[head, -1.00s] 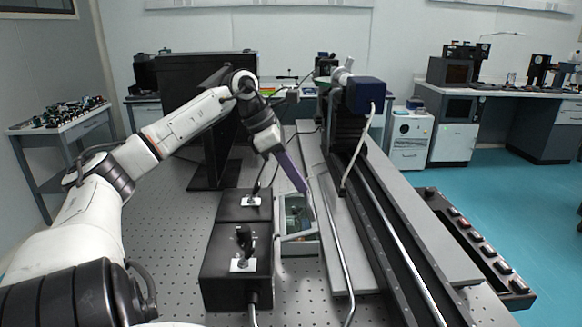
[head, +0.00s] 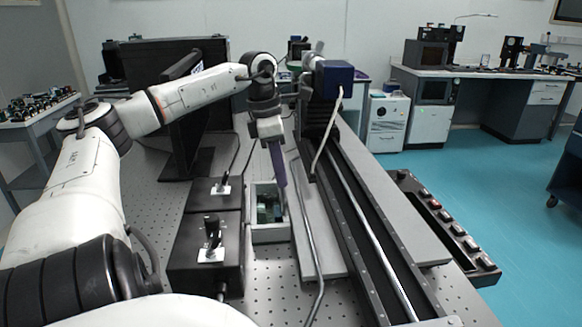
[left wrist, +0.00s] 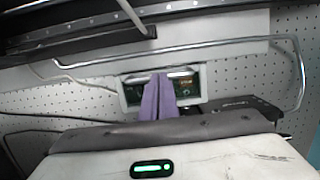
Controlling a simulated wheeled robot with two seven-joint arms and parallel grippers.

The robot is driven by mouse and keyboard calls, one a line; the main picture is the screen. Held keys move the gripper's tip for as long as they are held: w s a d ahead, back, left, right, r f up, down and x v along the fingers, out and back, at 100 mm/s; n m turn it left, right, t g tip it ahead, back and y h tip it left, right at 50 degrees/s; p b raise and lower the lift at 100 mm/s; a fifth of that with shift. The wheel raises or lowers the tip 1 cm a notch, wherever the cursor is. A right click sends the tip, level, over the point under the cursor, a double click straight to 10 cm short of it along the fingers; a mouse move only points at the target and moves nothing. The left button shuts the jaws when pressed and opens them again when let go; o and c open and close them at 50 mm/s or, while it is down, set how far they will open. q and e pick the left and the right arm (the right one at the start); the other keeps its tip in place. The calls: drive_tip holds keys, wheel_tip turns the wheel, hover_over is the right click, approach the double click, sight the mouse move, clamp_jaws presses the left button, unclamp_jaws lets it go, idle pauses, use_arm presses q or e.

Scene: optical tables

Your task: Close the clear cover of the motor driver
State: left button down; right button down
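The motor driver is a pale open-faced box (head: 270,237) with a green circuit board inside, set between the black boxes and the long rail. It also shows in the left wrist view (left wrist: 192,101), ahead of the fingers. The clear cover is hard to make out; a pale bar (left wrist: 181,73) along the box's far edge in that view may belong to it. My left gripper (head: 285,211) points down at the box's right side. Its purple fingers lie together with no gap at the tips (left wrist: 159,75) and nothing seen between them. My right gripper is out of view.
Two black boxes with switches (head: 205,268) stand left of the driver. A bent metal rod (head: 316,255) and a grey plate (head: 322,262) run along its right, beside the long black rail (head: 375,235). A dark monitor (head: 180,120) stands behind the arm.

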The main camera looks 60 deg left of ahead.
use_arm(q)
drive_tip(key=shift+s+f, duration=0.1)
drive_tip(key=shift+a+r+p, duration=0.1)
drive_tip(key=shift+r+p, duration=0.2)
drive_tip(key=shift+r, duration=0.1)
wheel_tip(320, 180, up, 4)
drive_tip(key=r+p, duration=0.1)
drive_tip(key=p, duration=0.2)
wheel_tip(320, 180, up, 8)
hover_over(276, 201)
drive_tip(key=s, duration=0.2)
drive_tip(key=shift+w+a+b, duration=0.2)
drive_tip(key=shift+a+b, duration=0.1)
